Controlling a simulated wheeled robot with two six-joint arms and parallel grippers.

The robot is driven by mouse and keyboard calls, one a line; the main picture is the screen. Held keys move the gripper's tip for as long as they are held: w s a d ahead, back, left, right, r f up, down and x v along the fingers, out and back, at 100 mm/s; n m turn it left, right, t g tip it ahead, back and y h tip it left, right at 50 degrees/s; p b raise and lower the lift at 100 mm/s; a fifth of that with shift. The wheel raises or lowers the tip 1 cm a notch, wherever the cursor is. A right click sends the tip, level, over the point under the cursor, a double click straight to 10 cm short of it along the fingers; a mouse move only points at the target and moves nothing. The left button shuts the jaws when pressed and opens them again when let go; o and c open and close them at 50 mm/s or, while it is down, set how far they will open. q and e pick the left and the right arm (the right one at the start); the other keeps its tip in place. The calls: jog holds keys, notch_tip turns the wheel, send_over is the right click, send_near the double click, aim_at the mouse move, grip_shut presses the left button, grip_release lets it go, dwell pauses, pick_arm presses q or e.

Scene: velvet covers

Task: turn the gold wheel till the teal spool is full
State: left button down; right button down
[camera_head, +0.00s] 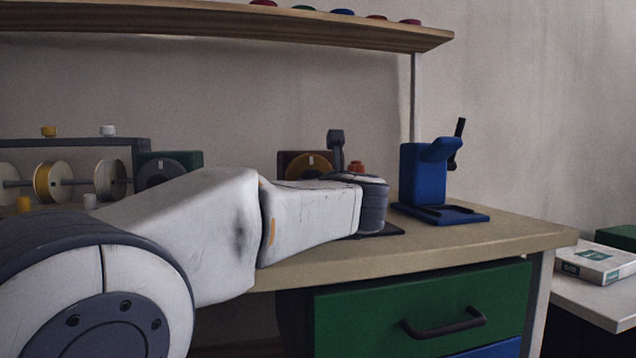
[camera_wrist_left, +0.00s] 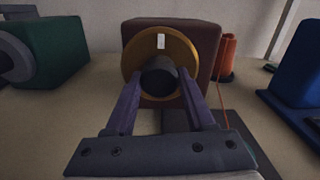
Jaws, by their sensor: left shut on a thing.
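The gold wheel (camera_wrist_left: 184,48) stands upright on the front of a dark brown box (camera_wrist_left: 209,35), with a dark round knob (camera_wrist_left: 159,75) at its middle and a small white mark near the top of its face. The wheel also shows in the head view (camera_head: 305,165), partly behind my left arm. My left gripper (camera_wrist_left: 158,87) has its purple fingers on either side of the knob and is shut on it. In the head view my left arm hides its fingers. My right gripper is not in view.
An orange piece (camera_wrist_left: 228,55) with a thin orange line stands right of the brown box. A green box (camera_wrist_left: 50,50) is to the left, a blue device (camera_head: 424,175) to the right. A rack (camera_head: 72,143) with spools stands far left; a shelf (camera_head: 230,22) hangs above the bench.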

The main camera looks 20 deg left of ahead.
pick_arm(q)
jog(key=shift+m, duration=0.4)
jog(key=m+p, duration=0.2)
jog(key=m, duration=0.1)
jog(key=shift+r, duration=0.1)
jog(key=m+p, duration=0.2)
jog(key=m, duration=0.1)
jog(key=shift+m, duration=0.3)
jog(key=m+p, duration=0.2)
jog(key=m, duration=0.1)
jog(key=shift+a+r+m+p, duration=0.1)
jog(key=shift+m+p, duration=0.2)
jog(key=m+p, duration=0.3)
jog(key=shift+m, duration=0.3)
jog(key=m+p, duration=0.3)
jog(key=m, duration=0.1)
jog(key=shift+r+m+p, duration=0.1)
jog(key=shift+m+p, duration=0.2)
jog(key=shift+p, duration=0.1)
jog(key=m+p, duration=0.8)
jog(key=shift+m, duration=0.4)
jog(key=shift+m+p, duration=0.55)
jog(key=shift+m, duration=0.05)
